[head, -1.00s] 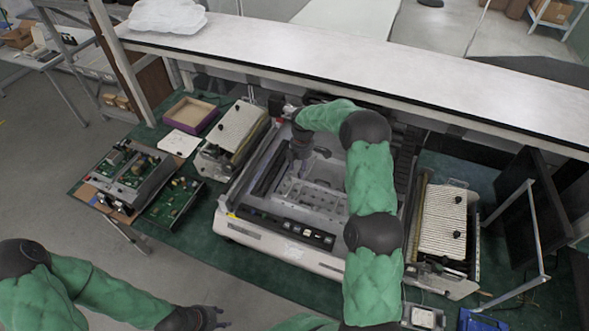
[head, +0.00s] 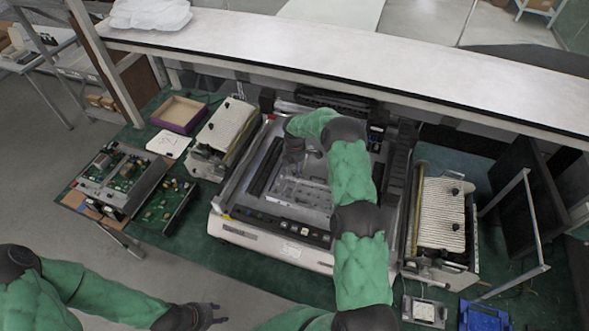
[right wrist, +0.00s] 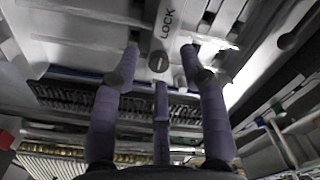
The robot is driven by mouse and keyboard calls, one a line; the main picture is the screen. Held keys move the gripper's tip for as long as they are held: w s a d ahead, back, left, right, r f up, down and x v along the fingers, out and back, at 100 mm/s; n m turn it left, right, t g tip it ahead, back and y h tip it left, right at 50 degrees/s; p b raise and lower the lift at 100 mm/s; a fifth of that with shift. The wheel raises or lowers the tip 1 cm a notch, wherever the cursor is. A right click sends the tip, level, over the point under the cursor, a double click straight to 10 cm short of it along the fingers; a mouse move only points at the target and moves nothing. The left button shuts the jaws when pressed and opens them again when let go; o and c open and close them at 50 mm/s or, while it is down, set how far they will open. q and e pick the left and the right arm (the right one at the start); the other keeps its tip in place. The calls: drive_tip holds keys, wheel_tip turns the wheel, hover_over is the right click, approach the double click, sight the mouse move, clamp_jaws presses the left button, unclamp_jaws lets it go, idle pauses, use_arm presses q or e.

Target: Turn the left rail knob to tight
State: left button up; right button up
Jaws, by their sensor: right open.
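In the right wrist view, a small round slotted knob (right wrist: 157,62) sits on a light metal rail below the printed word LOCK. I cannot tell for sure which rail it belongs to. My right gripper (right wrist: 160,65) has its three purple-grey fingers spread, two beside the knob and one below it, with nothing gripped. In the head view, my right gripper (head: 292,158) is dark and reaches down into the left part of the open machine (head: 270,235); the knob is too small or hidden there. My left gripper (head: 207,316) is at the bottom left, fingers apart and empty, away from the machine.
A long white shelf (head: 300,55) runs behind and above the machine. Ribbed feeder units stand left (head: 228,125) and right (head: 442,213) of it. Circuit boards (head: 122,178), a purple-sided tray (head: 180,113) and a blue tray (head: 482,318) lie around it.

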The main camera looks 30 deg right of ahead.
drive_tip(key=shift+w+f, duration=0.15)
drive_tip(key=shift+f, duration=0.3)
clamp_jaws()
